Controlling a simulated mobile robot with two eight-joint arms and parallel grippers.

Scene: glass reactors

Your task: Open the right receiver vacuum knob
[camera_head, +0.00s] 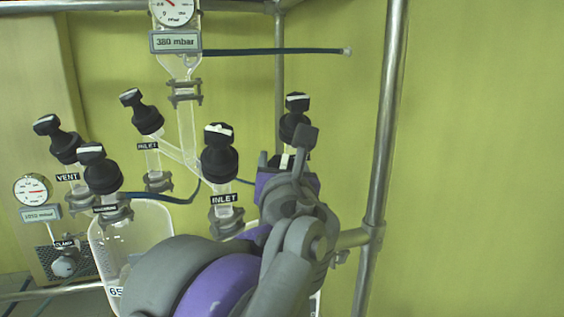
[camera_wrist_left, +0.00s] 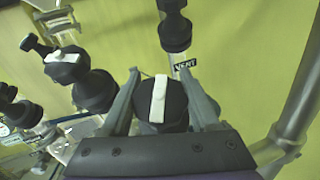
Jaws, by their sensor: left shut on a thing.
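My left gripper (camera_head: 286,168) is at the right receiver's valves in the head view, with its arm coming up from below. In the left wrist view its fingers (camera_wrist_left: 160,104) are shut around a black knob with a white bar (camera_wrist_left: 157,98), which I take to be the right receiver vacuum knob. The white bar runs nearly upright in that picture. In the head view the gripper and wrist hide most of this knob and any label on it. The right receiver is mostly hidden behind my arm. My right gripper is not in view.
A black vent knob (camera_head: 294,118) stands just behind the gripper. The inlet knob (camera_head: 220,152) is close to its left. Several other knobs and a glass vessel (camera_head: 140,225) stand further left. A metal post (camera_head: 388,120) rises to the right, with bare wall beyond.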

